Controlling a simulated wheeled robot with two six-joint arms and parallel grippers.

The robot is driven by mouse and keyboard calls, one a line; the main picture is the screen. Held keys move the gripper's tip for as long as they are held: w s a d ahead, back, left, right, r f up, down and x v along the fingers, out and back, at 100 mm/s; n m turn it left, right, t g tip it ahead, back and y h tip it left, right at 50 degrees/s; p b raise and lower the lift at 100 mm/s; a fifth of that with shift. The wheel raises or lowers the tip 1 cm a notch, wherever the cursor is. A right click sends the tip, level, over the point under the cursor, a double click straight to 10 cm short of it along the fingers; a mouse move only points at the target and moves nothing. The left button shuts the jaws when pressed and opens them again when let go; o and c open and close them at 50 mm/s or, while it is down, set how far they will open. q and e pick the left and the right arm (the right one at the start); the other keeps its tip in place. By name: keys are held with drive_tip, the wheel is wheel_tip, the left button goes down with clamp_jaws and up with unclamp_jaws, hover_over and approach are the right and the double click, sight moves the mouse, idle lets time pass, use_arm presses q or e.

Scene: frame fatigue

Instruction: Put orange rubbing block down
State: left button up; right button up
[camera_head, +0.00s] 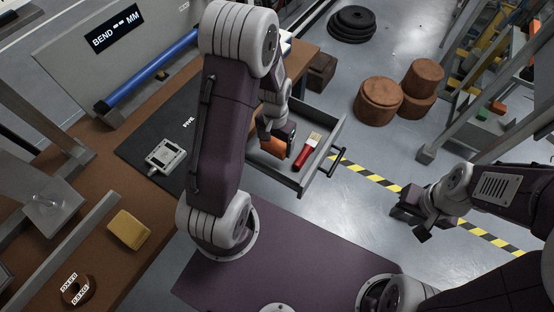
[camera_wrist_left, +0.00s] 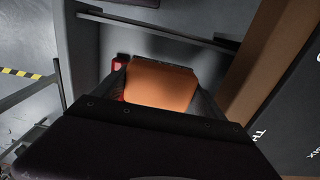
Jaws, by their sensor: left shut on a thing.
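The orange rubbing block (camera_head: 273,147) is between the fingers of my left gripper (camera_head: 284,141), over the open grey drawer (camera_head: 318,177). In the left wrist view the block (camera_wrist_left: 162,86) fills the space between the dark fingers, with the drawer's interior around it. I cannot tell whether the block touches the drawer floor. A brush (camera_head: 309,150) with a red handle lies in the drawer to the right of the block; part of its red (camera_wrist_left: 119,64) shows beside a finger in the wrist view. My right gripper (camera_head: 411,222) is far to the right, above the floor; its finger opening is unclear.
The brown workbench (camera_head: 140,215) bears a black mat (camera_head: 150,135), a grey device (camera_head: 166,156) and a yellow block (camera_head: 129,229). A blue roll (camera_head: 150,72) lies behind. Brown round stools (camera_head: 379,100) stand on the floor beyond the drawer. My left arm hides part of the bench and drawer.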

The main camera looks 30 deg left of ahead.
sight(276, 160)
use_arm(q)
wheel_tip(276, 160, down, 4)
drive_tip(key=shift+w+r, duration=0.1)
drive_tip(key=shift+r, duration=0.05)
wheel_tip(276, 160, down, 4)
drive_tip(key=shift+r+b, duration=0.1)
drive_tip(key=shift+b, duration=0.75)
drive_tip(key=shift+r, duration=0.1)
use_arm(e)
wheel_tip(276, 160, down, 2)
drive_tip(key=shift+f, duration=0.1)
use_arm(q)
drive_tip(key=shift+f, duration=0.2)
drive_tip(key=o, duration=1.2)
drive_tip(key=shift+c, duration=0.2)
use_arm(e)
drive_tip(key=shift+f, duration=0.1)
use_arm(q)
drive_tip(key=shift+r, duration=0.1)
